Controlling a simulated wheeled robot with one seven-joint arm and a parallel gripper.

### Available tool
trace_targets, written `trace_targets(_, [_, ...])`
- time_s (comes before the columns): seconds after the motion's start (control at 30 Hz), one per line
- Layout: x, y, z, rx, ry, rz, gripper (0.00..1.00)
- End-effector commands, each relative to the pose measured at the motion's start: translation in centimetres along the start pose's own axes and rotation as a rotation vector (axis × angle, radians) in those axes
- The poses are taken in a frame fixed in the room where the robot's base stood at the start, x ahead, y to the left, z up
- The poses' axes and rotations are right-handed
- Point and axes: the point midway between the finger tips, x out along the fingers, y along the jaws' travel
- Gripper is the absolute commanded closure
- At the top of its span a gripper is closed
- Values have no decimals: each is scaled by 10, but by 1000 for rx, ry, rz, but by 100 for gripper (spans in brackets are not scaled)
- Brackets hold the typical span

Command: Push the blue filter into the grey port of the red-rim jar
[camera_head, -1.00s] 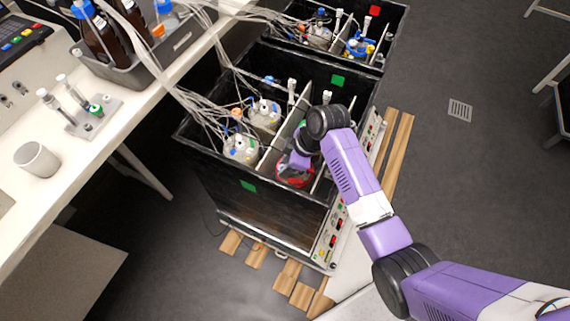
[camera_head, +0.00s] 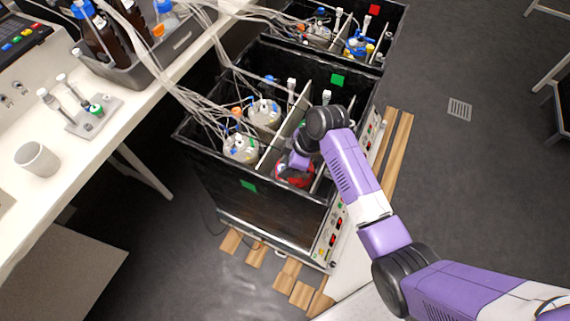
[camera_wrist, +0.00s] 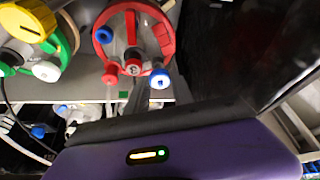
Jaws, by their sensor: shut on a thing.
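The red-rim jar (camera_head: 295,175) sits in the front right compartment of the black shaker box, partly covered by my arm. In the wrist view its red rim (camera_wrist: 168,36) shows at the top, with red caps near its lower edge. A blue round piece with a white centre, which looks like the blue filter (camera_wrist: 160,78), is at the jar's lower right edge. My gripper (camera_head: 299,161) is low over the jar and shut on the filter; its fingertips are hard to make out. I cannot tell the grey port apart, nor whether the filter touches it.
A green-and-yellow-rimmed jar (camera_wrist: 45,42) stands close to the left of the red rim in the wrist view. Box walls and a white divider (camera_head: 284,132) hem in the compartment. Tubing runs from the bench to the jars at left.

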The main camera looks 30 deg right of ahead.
Motion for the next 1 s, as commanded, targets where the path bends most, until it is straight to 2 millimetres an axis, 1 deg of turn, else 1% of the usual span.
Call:
trace_targets(0.6, [8,0,3,0,0,0,100])
trace_targets(1.0, [9,0,4,0,0,0,100])
